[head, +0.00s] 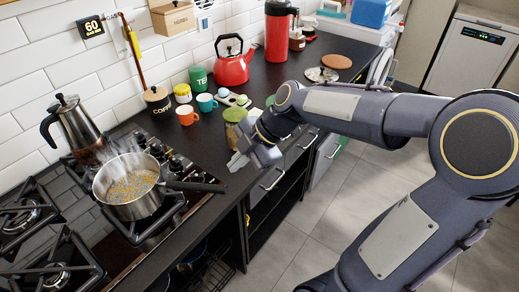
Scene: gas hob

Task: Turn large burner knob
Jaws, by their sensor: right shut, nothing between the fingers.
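The gas hob's black burner knobs (157,150) stand in a row along the hob, behind and right of the steaming pot. I cannot tell which one belongs to the large burner. My right gripper (236,164) is shut and empty. It shows to the right of the knobs near the counter's front edge, apart from them. Its fingers look small and are partly hidden by the wrist. My left gripper is not in view.
A steel pot (134,203) sits on a burner, its dark handle (195,187) reaching right towards the counter edge. A moka pot (78,128) stands behind it. Cups (187,115), jars and a red kettle (233,67) stand along the counter. The floor at right is clear.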

